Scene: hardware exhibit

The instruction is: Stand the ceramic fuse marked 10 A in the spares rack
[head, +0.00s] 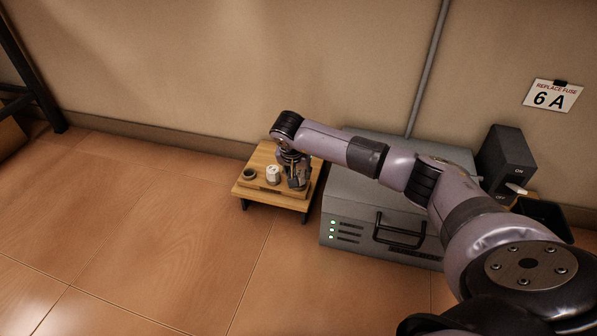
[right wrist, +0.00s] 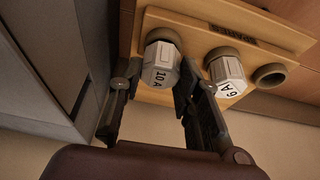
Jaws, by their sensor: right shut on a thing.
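The ceramic fuse marked 10 A (right wrist: 160,68) is white and faceted, between the fingers of my right gripper (right wrist: 155,84) in the right wrist view. The gripper is shut on it. Its far end is at a round cup of the wooden spares rack (right wrist: 295,38); I cannot tell how deep it sits. In the head view my right gripper (head: 297,178) is at the right end of the rack (head: 262,155) and hides this fuse. A white fuse marked 6 A (right wrist: 226,74) stands in the middle cup. The cup (right wrist: 270,75) at the other end is empty. My left gripper is not in view.
A grey metal cabinet (head: 345,205) with green lights and a black handle (head: 400,232) stands close to the right of the rack. A dark switch box (head: 507,155) is farther right. The floor to the left is clear.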

